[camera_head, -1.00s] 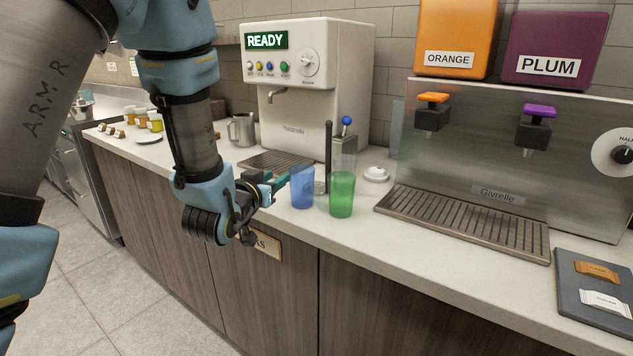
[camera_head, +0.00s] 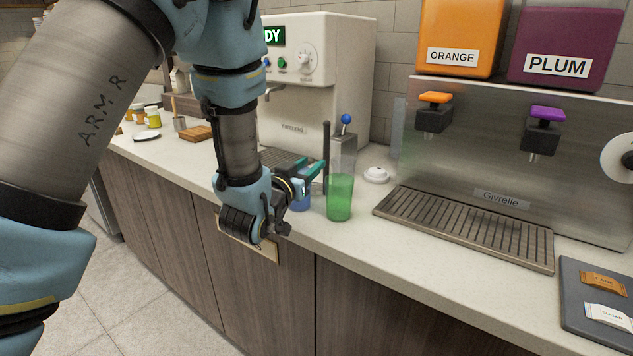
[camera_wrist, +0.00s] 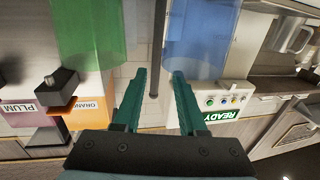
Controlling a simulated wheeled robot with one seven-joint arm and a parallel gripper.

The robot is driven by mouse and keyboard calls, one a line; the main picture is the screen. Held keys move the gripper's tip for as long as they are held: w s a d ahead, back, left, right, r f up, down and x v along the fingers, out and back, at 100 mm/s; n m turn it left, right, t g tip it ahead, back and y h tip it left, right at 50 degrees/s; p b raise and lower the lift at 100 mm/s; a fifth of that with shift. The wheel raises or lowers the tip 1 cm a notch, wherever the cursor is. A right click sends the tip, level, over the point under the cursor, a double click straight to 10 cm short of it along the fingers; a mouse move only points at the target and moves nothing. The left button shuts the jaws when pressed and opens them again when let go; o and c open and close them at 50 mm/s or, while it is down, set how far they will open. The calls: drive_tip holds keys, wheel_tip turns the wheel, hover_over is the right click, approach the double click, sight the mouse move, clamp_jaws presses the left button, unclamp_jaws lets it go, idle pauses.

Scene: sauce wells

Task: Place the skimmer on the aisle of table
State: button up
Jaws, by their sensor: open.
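I cannot make out a skimmer for certain. A thin dark upright rod (camera_head: 326,157) stands behind the cups on the counter, and its lower end is hidden; I cannot tell if it is the skimmer's handle. My gripper (camera_head: 318,168) is open and empty beside the blue cup (camera_head: 301,199), partly covering it. The green cup (camera_head: 340,198) stands just to the right. In the wrist view my open jaws (camera_wrist: 159,73) point toward the dark rod (camera_wrist: 156,45), with the green cup (camera_wrist: 90,30) left and the blue cup (camera_wrist: 200,38) right.
A blue-knobbed handle (camera_head: 346,119) rises beside the rod. The coffee machine (camera_head: 325,60) stands behind, the juice dispenser (camera_head: 490,150) to the right. A dark tray (camera_head: 578,320) holds packets at far right. Bare counter (camera_head: 430,258) runs along the front.

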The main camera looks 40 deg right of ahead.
sight(326, 148)
drive_tip(key=p+x, duration=0.1)
drive_tip(key=x, duration=0.2)
drive_tip(key=p+x, duration=0.1)
drive_tip(key=x, duration=0.1)
drive_tip(key=p+x, duration=0.1)
drive_tip(key=x, duration=0.2)
drive_tip(key=shift+s+d+r+p, duration=0.1)
drive_tip(key=shift+s+d+p, duration=0.05)
drive_tip(key=shift+d+p, duration=0.25)
drive_tip(key=shift+c, duration=0.2)
clamp_jaws()
idle(0.9)
